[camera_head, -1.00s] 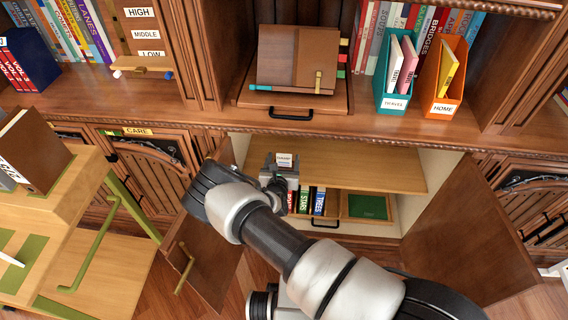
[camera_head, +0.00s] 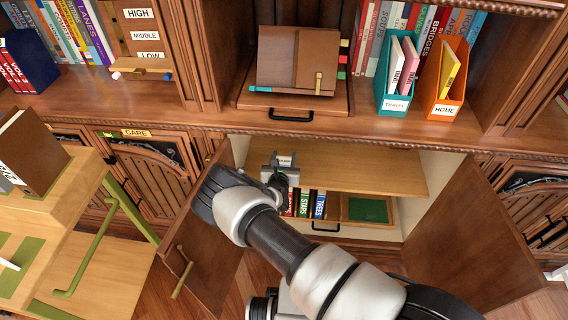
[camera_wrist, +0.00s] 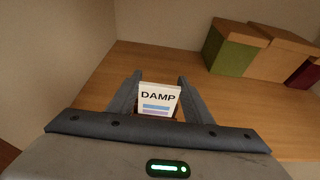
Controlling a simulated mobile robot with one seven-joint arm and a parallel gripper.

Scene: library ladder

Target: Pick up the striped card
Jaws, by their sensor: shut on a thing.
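In the head view the card (camera_head: 285,161) is a small pale patch at my gripper (camera_head: 284,160), at the left of the open cabinet's upper shelf (camera_head: 350,165). The card's lower edge is hidden by the gripper body, so I cannot tell whether it touches the shelf.
Green and brown boxes (camera_wrist: 235,50) stand on the shelf at the right in the wrist view. Open doors flank the cabinet, left (camera_head: 205,250) and right (camera_head: 470,235). Books (camera_head: 312,203) and a green-bottomed tray (camera_head: 368,208) sit below. A wooden cart (camera_head: 100,250) stands at left.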

